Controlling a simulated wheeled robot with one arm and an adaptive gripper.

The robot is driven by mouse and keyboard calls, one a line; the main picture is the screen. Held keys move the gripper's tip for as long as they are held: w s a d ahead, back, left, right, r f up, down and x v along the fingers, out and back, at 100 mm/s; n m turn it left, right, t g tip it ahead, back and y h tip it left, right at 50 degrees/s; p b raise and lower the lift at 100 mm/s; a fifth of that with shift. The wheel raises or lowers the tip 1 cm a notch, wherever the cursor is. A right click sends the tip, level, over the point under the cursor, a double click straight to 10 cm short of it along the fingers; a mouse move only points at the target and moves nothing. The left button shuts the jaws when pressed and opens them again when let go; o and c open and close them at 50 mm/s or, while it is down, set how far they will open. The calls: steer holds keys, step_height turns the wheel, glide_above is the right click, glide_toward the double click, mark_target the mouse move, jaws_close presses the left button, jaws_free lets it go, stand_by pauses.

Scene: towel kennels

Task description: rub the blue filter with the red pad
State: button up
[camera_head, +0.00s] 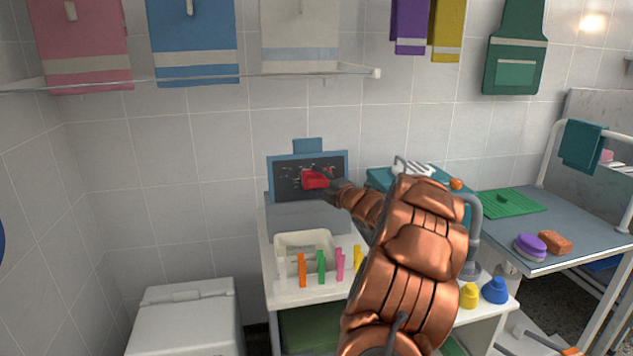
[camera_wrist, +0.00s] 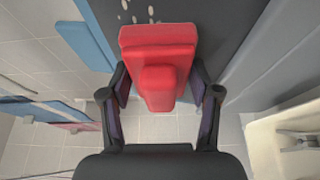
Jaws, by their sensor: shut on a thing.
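The blue filter (camera_head: 271,166) is a blue-framed panel with a dark face and a blue tab on top. It stands upright against the tiled wall at the back of the white counter, and pale specks show on its dark face. In the wrist view its dark face (camera_wrist: 205,12) fills the top. My gripper (camera_wrist: 160,95) is shut on the red pad (camera_wrist: 158,42), holding it by its raised grip. In the head view the red pad (camera_head: 315,179) is in front of the filter's face, near its middle. I cannot tell whether the pad touches it.
A white basin (camera_head: 303,240) sits on the counter below the filter, with several coloured clips along its front. A grey tap (camera_head: 474,235) stands at right. A side table (camera_head: 560,207) holds a green mat, a purple brush and an orange block.

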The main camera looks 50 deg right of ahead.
steer(key=s+d+p, duration=0.1)
steer(key=s+d, duration=0.2)
steer(key=d, duration=0.2)
steer(key=shift+s+p, duration=0.3)
stand_by(0.4)
